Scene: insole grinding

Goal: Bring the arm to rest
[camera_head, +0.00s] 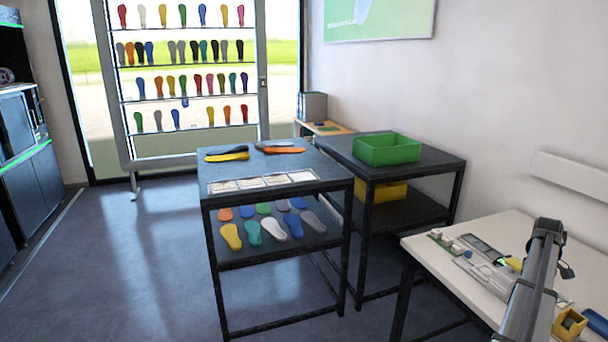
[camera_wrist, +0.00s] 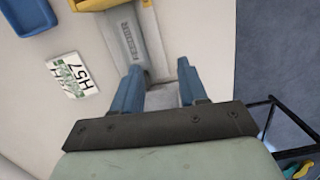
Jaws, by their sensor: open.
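My gripper (camera_wrist: 160,85) shows in the wrist view with its two blue fingers apart and nothing between them. It is over the white table (camera_wrist: 90,120), which also shows at the lower right of the head view (camera_head: 425,245). Beyond the fingertips is a grey device with raised lettering (camera_wrist: 130,40). I cannot tell the height of the fingers above it. The gripper is not clearly visible in the head view.
In the wrist view, a printed card (camera_wrist: 75,74), a blue tray (camera_wrist: 28,15) and a yellow part (camera_wrist: 95,4) lie nearby. Dark tables with insoles (camera_head: 275,230) and a green bin (camera_head: 388,149) stand left of the white table. A rack of insoles (camera_head: 185,85) stands behind. The floor at left is clear.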

